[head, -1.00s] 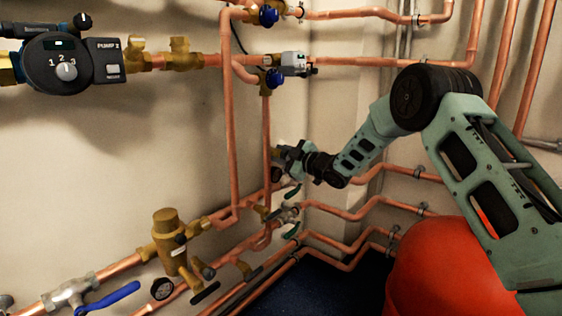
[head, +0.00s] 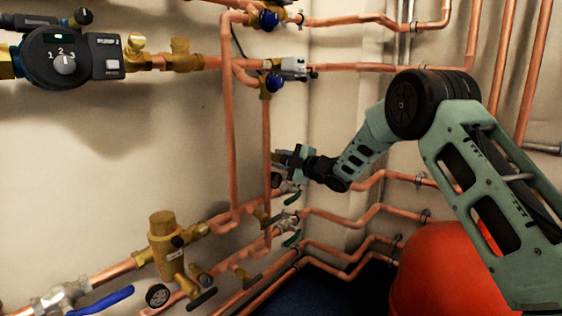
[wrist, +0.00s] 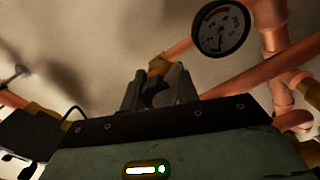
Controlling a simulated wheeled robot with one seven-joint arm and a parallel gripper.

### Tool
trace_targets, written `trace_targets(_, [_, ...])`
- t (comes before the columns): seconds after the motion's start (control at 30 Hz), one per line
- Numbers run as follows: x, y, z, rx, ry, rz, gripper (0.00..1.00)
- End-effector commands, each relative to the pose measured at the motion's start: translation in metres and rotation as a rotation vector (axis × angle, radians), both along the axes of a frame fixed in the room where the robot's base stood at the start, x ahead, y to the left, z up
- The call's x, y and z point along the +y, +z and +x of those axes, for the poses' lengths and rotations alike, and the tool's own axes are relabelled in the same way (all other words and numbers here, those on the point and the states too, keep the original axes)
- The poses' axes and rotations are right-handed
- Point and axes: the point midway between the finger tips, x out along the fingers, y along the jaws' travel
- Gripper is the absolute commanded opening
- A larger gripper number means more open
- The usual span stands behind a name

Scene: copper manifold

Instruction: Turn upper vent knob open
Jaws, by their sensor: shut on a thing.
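My gripper (head: 281,160) is at the pipes near the room's corner, just right of a vertical copper pipe. In the wrist view, its two grey fingers (wrist: 159,93) are shut on a small dark knob (wrist: 157,96). The knob sits in front of a brass fitting (wrist: 158,66) on a copper pipe. Most of the knob is hidden by the fingers and the gripper body, so its turn angle cannot be told. In the head view, the gripper hides the knob.
A round gauge (wrist: 221,29) is close to the right of the fingers in the wrist view. Copper pipes (wrist: 262,68) run beside it.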

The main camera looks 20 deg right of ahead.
Motion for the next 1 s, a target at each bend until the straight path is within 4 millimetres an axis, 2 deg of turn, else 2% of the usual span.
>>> trace_targets(0.17, [-0.001, -0.002, -0.001, 0.004, 0.0, -0.003, 0.08])
trace_targets(0.2, [-0.001, -0.002, -0.001, 0.004, 0.0, -0.003, 0.41])
trace_targets(0.23, [-0.001, -0.002, 0.0, 0.004, 0.0, -0.003, 0.5])
trace_targets(0.27, [-0.001, -0.002, 0.0, 0.003, -0.001, -0.002, 0.52])
trace_targets(0.53, [-0.001, -0.001, -0.001, 0.002, 0.0, 0.0, 0.52])
trace_targets(0.67, [-0.006, 0.001, -0.007, 0.002, 0.0, 0.0, 0.52])
trace_targets(0.77, [-0.015, 0.002, -0.02, 0.003, -0.002, -0.001, 0.52])
trace_targets(1.0, [-0.046, 0.002, -0.065, 0.005, -0.004, 0.0, 0.52])
